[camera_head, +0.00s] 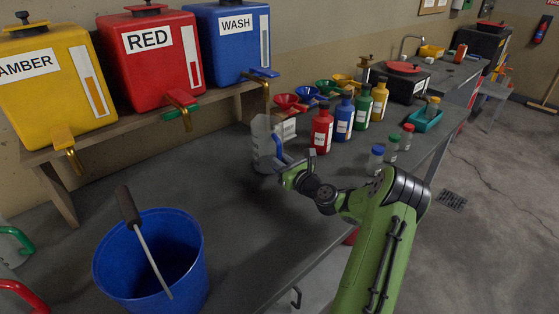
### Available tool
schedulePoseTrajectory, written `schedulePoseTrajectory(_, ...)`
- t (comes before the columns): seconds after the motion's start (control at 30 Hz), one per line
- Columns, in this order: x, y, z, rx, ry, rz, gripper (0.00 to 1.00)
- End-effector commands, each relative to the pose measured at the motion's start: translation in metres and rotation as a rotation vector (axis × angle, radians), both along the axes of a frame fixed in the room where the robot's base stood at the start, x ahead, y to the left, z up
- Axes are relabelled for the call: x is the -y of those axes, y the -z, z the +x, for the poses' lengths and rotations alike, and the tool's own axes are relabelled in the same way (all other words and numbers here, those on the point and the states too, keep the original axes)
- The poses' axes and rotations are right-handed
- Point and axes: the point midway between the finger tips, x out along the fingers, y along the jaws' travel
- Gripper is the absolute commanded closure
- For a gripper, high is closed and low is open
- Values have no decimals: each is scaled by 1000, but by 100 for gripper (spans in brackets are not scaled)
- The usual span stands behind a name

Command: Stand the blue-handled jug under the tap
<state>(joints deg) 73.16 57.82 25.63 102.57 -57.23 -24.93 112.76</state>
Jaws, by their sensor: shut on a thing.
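A clear jug (263,139) with a blue handle stands upright on or just above the grey bench, near the right end of the drum shelf; I cannot tell whether it touches the bench. My gripper (283,167) is shut on its blue handle, on the jug's right side. Three drums stand on the raised shelf: yellow AMBER (60,95), RED (152,65) and blue WASH (230,45).
A blue bucket (185,240) with a dark-handled tool (129,207) stands at the front left. Green-handled and red-handled jugs (20,293) are cut off at the left edge. Several bottles (321,130) and coloured funnels (290,103) stand to the right. Bench between bucket and jug is clear.

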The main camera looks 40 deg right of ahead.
Motion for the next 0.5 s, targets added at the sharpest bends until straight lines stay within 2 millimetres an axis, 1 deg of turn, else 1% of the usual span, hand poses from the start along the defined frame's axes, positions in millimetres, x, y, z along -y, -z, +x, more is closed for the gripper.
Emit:
schedulePoseTrajectory(0.43, 0, 9, 0, 1, 0, 1, 100)
schedulePoseTrajectory(0.47, 0, 8, 0, 1, 0, 1, 74)
schedulePoseTrajectory(0.5, 0, 8, 0, 1, 0, 1, 67)
